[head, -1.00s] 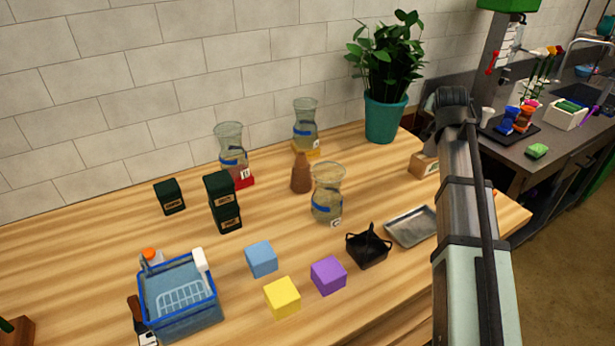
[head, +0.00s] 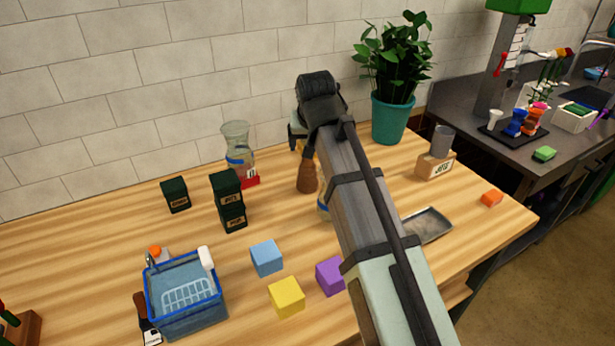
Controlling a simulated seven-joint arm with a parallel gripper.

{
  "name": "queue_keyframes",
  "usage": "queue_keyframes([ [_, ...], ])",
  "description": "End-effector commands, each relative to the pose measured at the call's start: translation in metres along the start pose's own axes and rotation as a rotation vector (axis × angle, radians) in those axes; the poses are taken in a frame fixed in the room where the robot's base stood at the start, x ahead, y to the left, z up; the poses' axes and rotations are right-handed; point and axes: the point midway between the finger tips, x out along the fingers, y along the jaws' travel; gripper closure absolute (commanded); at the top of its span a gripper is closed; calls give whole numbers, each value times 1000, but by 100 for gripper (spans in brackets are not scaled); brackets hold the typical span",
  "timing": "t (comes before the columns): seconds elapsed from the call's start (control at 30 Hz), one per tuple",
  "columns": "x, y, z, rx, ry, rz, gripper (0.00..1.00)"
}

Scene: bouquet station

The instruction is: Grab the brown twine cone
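The brown twine cone (head: 307,177) stands upright on the wooden table, behind the middle and left of my arm. Its tip is close to the arm in the picture. My gripper (head: 298,138) shows only in part, just above and slightly left of the cone's tip. My own wrist and arm hide most of it. I cannot tell whether its fingers are apart or touch the cone.
A glass vase (head: 237,145) on a red base and dark green boxes (head: 227,198) stand left of the cone. Another vase is mostly hidden behind my arm. A potted plant (head: 391,115) stands behind right. Coloured blocks (head: 266,257) and a blue basket (head: 186,294) lie in front.

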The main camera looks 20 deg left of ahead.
Motion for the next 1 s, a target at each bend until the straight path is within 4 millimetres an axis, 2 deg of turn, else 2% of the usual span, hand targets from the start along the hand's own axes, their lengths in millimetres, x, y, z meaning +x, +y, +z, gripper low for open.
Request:
queue_keyframes([
  [0.17, 14, -3, 2, -8, -7, -2, 18],
  [0.6, 74, -3, 1, -6, -5, -2, 18],
  [1.0, 92, -3, 2, -5, -4, -2, 18],
])
